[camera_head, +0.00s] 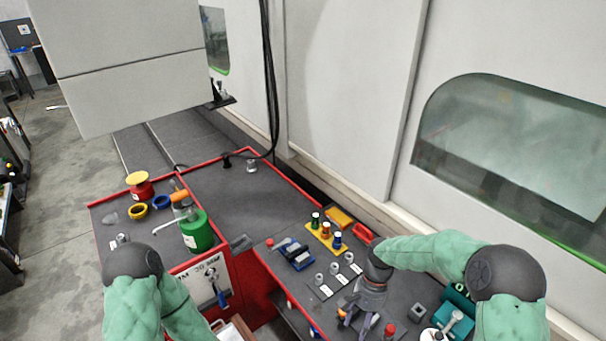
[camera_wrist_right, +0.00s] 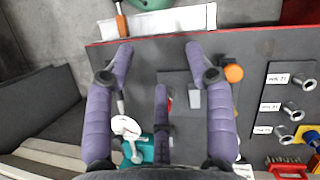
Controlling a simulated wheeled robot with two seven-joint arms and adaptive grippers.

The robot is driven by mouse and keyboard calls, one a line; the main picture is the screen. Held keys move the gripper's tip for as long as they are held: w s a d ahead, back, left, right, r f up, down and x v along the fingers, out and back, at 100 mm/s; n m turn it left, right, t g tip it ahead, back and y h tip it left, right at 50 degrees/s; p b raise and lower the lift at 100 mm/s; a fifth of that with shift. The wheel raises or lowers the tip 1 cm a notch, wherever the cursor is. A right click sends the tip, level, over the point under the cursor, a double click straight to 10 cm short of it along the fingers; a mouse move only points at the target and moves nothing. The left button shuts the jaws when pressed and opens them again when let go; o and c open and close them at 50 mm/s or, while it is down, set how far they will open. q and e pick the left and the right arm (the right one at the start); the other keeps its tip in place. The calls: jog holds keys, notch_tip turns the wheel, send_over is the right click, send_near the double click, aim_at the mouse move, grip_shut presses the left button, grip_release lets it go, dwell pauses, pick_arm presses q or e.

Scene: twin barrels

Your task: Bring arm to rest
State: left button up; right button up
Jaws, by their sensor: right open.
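My right arm, in a green sleeve, reaches in from the lower right in the head view. Its gripper (camera_head: 358,318) hangs over the dark worktop (camera_head: 225,200) at the lower right. In the right wrist view the purple-grey fingers of this gripper (camera_wrist_right: 160,58) are spread wide, with nothing held between them. A small grey piece (camera_wrist_right: 194,98) and an orange ball-like knob (camera_wrist_right: 233,73) lie beneath or beside the fingers. My left arm shows at the lower left in the head view as a green sleeve and black joint; its gripper is out of the picture.
A green canister (camera_head: 197,232) and a red container with yellow top (camera_head: 140,187) stand on the left worktop. Coloured bottles on a yellow stand (camera_head: 326,237) and a blue holder (camera_head: 298,257) are near the right gripper. A teal device (camera_head: 458,318) is at the right. The middle worktop is mostly clear.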

pick_arm(q)
notch_tip(320, 180, down, 8)
jog(key=b, duration=0.8)
jog(key=shift+s, duration=0.2)
pick_arm(e)
jog(key=s+a+f+n+t, duration=0.1)
jog(key=s+a+f, duration=0.1)
jog(key=s+f, duration=0.3)
jog(key=s+a+f+n+t+y, duration=0.1)
jog(key=s+f, duration=0.4)
jog(key=f, duration=0.7)
jog(key=s+a+f+n+t, duration=0.1)
jog(key=s+a+f+t, duration=0.1)
jog(key=s+f, duration=0.3)
notch_tip(320, 180, down, 3)
jog(key=shift+s+a+f+y, duration=0.15)
jog(key=shift+a+y, duration=0.25)
jog(key=shift+a, duration=0.05)
